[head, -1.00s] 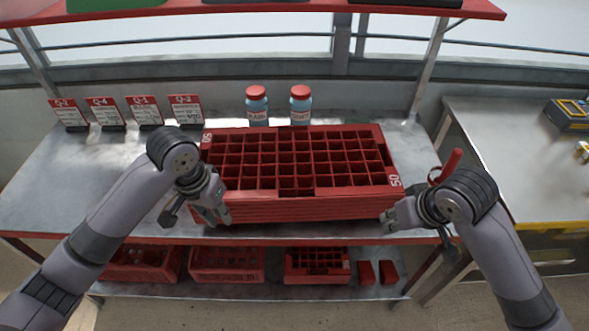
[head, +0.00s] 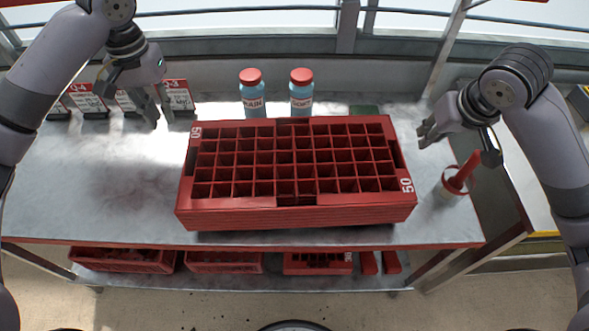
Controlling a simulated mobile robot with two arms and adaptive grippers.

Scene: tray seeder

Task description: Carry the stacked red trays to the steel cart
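The stacked red trays (head: 300,215) lie on the steel bench top, their upper tray showing a grid of empty cells. Several layers show along the front side. My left gripper (head: 158,112) is open and empty, raised behind and left of the stack, in front of the red-and-white cards. My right gripper (head: 424,134) is just right of the stack's back right corner, apart from it and empty; its fingers look parted. The steel cart (head: 522,160) seems to be the metal surface at the right edge, partly hidden by my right arm.
Two blue bottles with red caps (head: 252,98) (head: 301,97) stand behind the stack. Several cards (head: 88,98) line the back left. The bench's left part (head: 100,180) is clear. Red crates (head: 222,262) sit on the lower shelf.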

